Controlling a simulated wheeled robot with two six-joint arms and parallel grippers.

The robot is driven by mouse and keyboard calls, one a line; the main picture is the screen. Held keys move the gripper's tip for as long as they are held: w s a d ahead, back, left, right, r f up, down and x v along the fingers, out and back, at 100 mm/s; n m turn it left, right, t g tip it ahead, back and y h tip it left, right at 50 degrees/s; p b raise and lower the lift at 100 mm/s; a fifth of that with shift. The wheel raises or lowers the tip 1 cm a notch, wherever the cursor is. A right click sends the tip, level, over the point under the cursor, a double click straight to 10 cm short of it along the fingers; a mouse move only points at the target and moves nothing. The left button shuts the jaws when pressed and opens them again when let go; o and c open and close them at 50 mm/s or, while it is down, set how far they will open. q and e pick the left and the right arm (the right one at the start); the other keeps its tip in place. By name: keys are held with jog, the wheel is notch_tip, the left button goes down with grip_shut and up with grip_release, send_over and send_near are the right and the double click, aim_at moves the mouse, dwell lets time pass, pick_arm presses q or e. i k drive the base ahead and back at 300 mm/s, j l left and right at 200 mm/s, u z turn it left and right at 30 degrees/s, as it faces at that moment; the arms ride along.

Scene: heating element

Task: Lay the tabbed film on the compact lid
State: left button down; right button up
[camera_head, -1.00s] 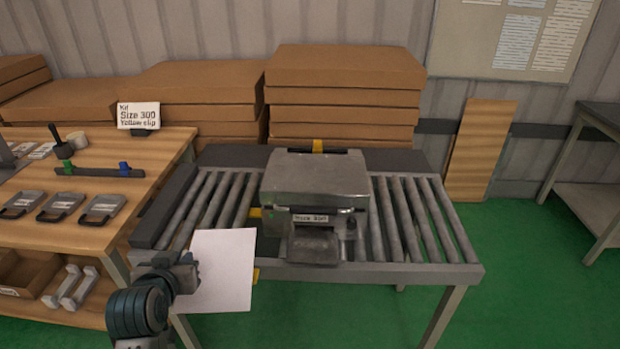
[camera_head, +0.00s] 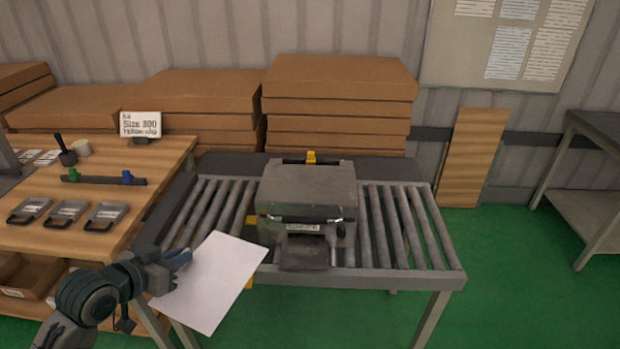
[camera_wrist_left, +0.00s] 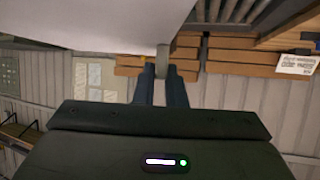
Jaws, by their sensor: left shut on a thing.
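The film is a white sheet (camera_head: 212,284) in the head view, held tilted in front of the left part of the roller table. My left gripper (camera_head: 182,262) is shut on its left edge. In the left wrist view, the two fingers (camera_wrist_left: 163,85) close on a small grey tab (camera_wrist_left: 163,60) at the edge of the white film (camera_wrist_left: 110,22). The compact lid is probably the top of the grey box (camera_head: 310,185) on the rollers, right of the film; its front label is too blurred to read surely. My right gripper is not in view.
The roller table (camera_head: 405,225) has bare rollers on both sides of the box. A wooden bench (camera_head: 60,235) at the left holds several grey plates and a sign (camera_head: 141,124) reading Size 300, yellow clip. Cardboard boxes (camera_head: 335,110) are stacked behind.

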aim_at(309, 182)
jog(key=i+l, duration=0.55)
jog(key=i, duration=0.3)
